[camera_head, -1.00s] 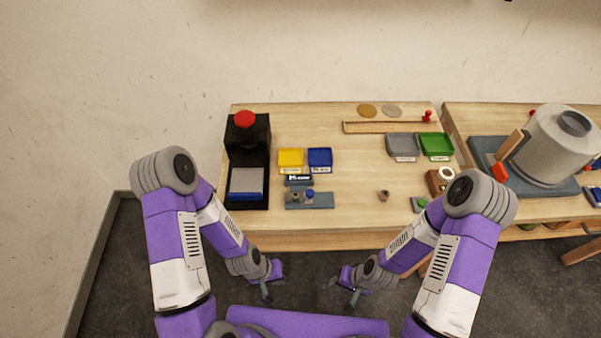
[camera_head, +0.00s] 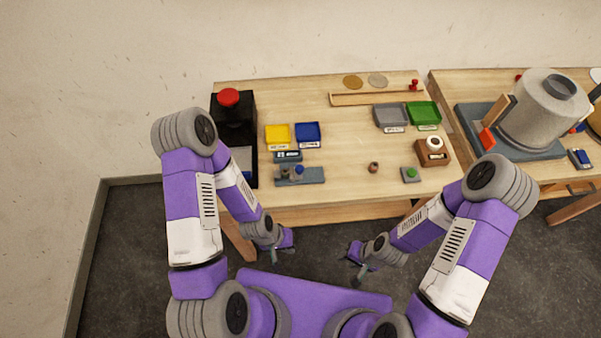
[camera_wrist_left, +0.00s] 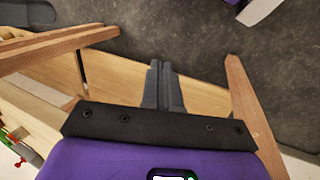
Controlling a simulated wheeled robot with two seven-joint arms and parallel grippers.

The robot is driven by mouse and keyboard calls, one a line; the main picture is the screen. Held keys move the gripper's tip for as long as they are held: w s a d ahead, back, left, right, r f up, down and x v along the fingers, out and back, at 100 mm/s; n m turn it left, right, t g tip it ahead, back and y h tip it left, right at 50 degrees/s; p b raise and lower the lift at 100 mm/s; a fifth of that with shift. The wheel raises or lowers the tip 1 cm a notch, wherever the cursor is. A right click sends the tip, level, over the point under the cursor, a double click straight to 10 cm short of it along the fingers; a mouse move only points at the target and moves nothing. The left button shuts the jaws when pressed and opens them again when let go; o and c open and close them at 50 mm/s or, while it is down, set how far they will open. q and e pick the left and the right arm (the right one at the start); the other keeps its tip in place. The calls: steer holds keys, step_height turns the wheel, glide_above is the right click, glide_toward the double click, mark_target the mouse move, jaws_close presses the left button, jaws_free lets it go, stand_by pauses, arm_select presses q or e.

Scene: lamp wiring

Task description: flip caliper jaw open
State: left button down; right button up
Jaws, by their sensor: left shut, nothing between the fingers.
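I cannot tell for certain which part is the caliper jaw. A small grey block with two knobs (camera_head: 312,176) sits near the front left of the bench, with a small readout device (camera_head: 288,156) behind it. My left gripper (camera_head: 275,254) hangs in front of the bench, below its top and apart from everything on it. In the left wrist view its two fingers (camera_wrist_left: 160,72) are together and empty. My right gripper (camera_head: 361,272) also hangs in front of the bench. Its fingers are too small to judge.
A black press with a red knob (camera_head: 228,97) stands at the bench's left. Yellow (camera_head: 278,134), blue (camera_head: 307,132), grey (camera_head: 390,115) and green (camera_head: 423,113) trays lie further back. A large grey drum (camera_head: 545,110) stands on the right bench.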

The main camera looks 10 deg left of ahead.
mark_target(296, 170)
arm_select(q)
steer(key=s+a+n+g+h+b, duration=0.3)
steer(key=s+a+n+g, duration=0.15)
steer(key=n, duration=0.55)
steer(key=w+a+r+n+t+h+b, duration=0.1)
steer(key=w+a+r+n+t, duration=0.2)
steer(key=w+r+n+t, duration=0.1)
steer(key=w+a+r+n+t+h+b, duration=0.1)
steer(key=w+a+r+n+t+h, duration=0.1)
steer(key=w+a+r+n+t, duration=0.1)
steer(key=w+a+r+n+t+h+b, duration=0.1)
steer(key=w+a+r+n+t, duration=0.2)
steer(key=w+r+n+t, duration=0.2)
steer(key=shift+w+a+r+n+t+h+b, duration=0.2)
steer(key=shift+w+n+t, duration=0.35)
steer(key=shift+w+t, duration=0.25)
steer(key=shift+w+a+r+n+t+h+b, duration=0.1)
steer(key=shift+w+a+n+t, duration=0.1)
steer(key=shift+w+n+t, duration=0.5)
steer(key=shift+f, duration=0.1)
steer(key=shift+d+m, duration=0.15)
steer(key=shift+m, duration=0.1)
steer(key=b+x, duration=0.2)
steer(key=x, duration=1.2)
